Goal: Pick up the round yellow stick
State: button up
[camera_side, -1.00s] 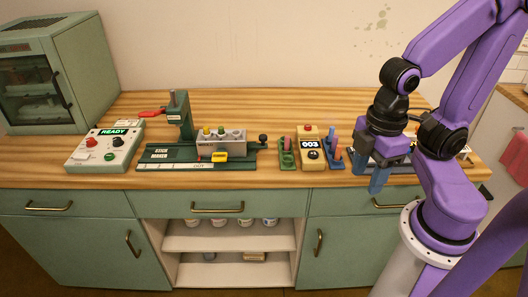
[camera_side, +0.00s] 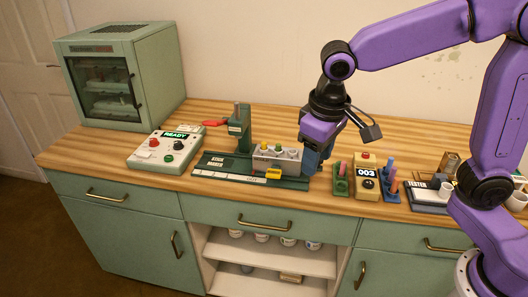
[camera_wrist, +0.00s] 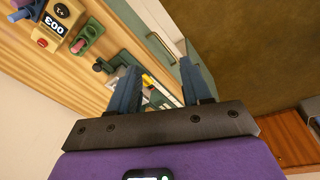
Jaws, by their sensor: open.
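The grey block (camera_side: 284,164) stands in the green stick maker (camera_side: 240,168). Small round tops show on it: a yellow one (camera_side: 266,147), the round yellow stick as far as I can tell, a green one and a pale one. A yellow tag (camera_side: 273,174) is on the block's front. My gripper (camera_side: 312,168) points down at the block's right end, apart from the yellow top. In the wrist view my gripper (camera_wrist: 158,88) is open, with a yellow patch (camera_wrist: 149,80) seen between its fingers; the stick itself cannot be made out there.
A control box reading READY (camera_side: 166,147) and a green cabinet (camera_side: 120,75) stand to the left. A green holder (camera_side: 340,180), the 003 box (camera_side: 367,178), a blue peg holder (camera_side: 389,186) and a tester (camera_side: 428,197) stand to the right.

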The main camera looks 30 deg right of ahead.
jog(key=w+a+r+m+h, duration=0.1)
jog(key=w+a+r+m, duration=0.15)
jog(key=w+m, duration=0.75)
jog(key=m+t+h, duration=0.1)
jog(key=m+h, duration=0.1)
jog(key=m, duration=0.2)
send_near(264, 143)
jog(key=shift+m, duration=0.3)
jog(key=shift+x, duration=4.2)
jog(key=shift+a, duration=0.1)
jog(key=shift+c, duration=0.3)
grip_shut()
